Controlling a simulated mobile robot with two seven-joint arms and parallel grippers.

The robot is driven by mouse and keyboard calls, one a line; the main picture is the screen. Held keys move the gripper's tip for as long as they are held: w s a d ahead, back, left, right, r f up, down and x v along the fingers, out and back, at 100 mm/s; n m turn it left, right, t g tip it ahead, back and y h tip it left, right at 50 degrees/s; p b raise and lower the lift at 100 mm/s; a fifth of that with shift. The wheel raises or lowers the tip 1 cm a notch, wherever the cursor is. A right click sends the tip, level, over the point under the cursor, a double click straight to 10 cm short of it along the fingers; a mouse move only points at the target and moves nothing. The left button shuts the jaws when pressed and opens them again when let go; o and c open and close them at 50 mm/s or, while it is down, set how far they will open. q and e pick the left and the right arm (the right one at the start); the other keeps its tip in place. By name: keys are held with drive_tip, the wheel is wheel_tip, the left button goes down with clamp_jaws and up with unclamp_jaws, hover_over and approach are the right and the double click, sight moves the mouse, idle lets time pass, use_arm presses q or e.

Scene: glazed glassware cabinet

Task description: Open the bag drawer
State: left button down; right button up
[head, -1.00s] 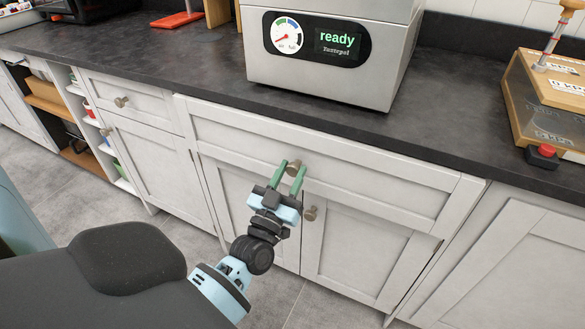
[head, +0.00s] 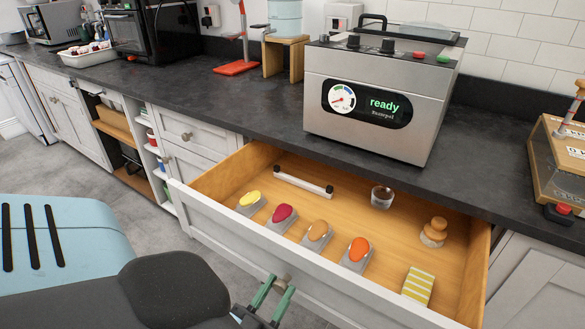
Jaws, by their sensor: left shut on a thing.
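The wide white drawer (head: 219,222) under the counter stands pulled far out, and its wooden inside shows. In it lie several grey holders with coloured rounded tops, such as the red one (head: 283,213), a white bar with black ends (head: 303,182), a small dark-topped jar (head: 381,196), a tan stacked piece (head: 434,231) and a yellow-and-white striped packet (head: 418,285). My left gripper (head: 275,290), with green fingers, is shut on the drawer's round knob (head: 285,279) at the front panel. My right gripper is out of view.
A wooden box with a red button (head: 560,165) is at the right edge. Open shelves (head: 118,135) and closed cabinets are at left. Grey floor shows at left.

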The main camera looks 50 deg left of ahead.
use_arm(q)
drive_tip(key=s, duration=0.2)
drive_tip(key=s+d, duration=0.1)
drive_tip(key=s, duration=0.2)
drive_tip(key=shift+s+d+p, duration=0.2)
drive_tip(key=shift+s+p, duration=0.1)
drive_tip(key=shift+p, duration=0.05)
drive_tip(key=c, duration=1)
unclamp_jaws()
drive_tip(key=shift+c, duration=0.2)
